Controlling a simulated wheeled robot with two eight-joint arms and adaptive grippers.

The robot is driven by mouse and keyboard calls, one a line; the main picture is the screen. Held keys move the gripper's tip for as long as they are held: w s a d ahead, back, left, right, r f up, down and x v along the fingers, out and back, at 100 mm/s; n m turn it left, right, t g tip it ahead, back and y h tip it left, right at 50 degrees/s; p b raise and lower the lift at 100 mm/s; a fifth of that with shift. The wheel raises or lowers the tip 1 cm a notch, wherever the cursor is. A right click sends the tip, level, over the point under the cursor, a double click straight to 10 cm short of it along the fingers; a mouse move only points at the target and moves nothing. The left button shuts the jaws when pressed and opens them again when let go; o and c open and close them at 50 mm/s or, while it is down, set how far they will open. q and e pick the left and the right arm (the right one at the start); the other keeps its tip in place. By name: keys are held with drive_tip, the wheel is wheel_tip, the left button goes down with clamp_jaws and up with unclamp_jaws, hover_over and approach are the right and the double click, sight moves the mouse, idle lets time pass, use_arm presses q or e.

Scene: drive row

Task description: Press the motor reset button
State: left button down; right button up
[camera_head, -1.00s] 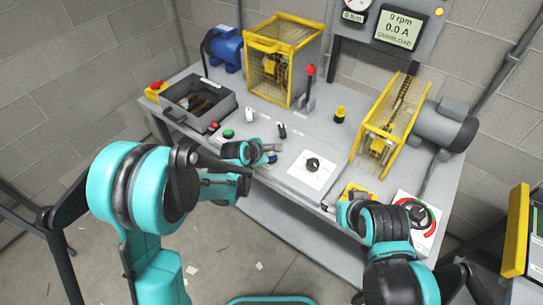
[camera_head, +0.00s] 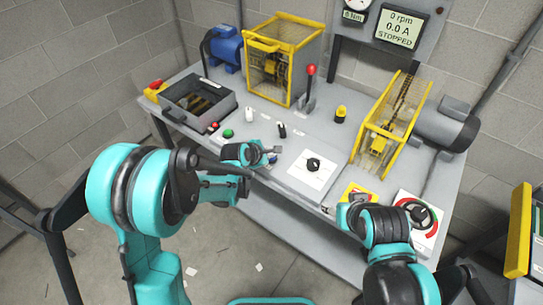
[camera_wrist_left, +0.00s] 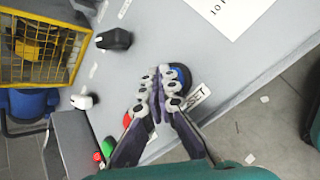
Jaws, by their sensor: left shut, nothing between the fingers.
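The motor reset button is a blue round button (camera_wrist_left: 181,72) beside a label reading RESET (camera_wrist_left: 196,97) in the left wrist view. My left gripper (camera_wrist_left: 160,84) is shut and empty, its fingertips overlapping the button's near side. Whether they touch it is hard to tell. In the head view the left gripper (camera_head: 268,152) is at the bench's front edge, with a bit of the blue button (camera_head: 272,158) by its tips. The display (camera_head: 400,26) reads 0 rpm, 0.0 A, STOPPED.
Left of the reset button are a green button (camera_head: 228,133), a red button (camera_head: 213,126) and a white knob (camera_head: 249,114). A black knob (camera_head: 282,129) and a red-topped lever (camera_head: 311,71) stand behind. A black dial (camera_head: 314,164) sits to the right.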

use_arm(q)
drive_tip(key=shift+r+p, duration=0.3)
drive_tip(key=shift+r, duration=0.2)
drive_tip(key=shift+r, duration=0.1)
wheel_tip(320, 180, up, 6)
drive_tip(key=p, duration=0.4)
idle(0.7)
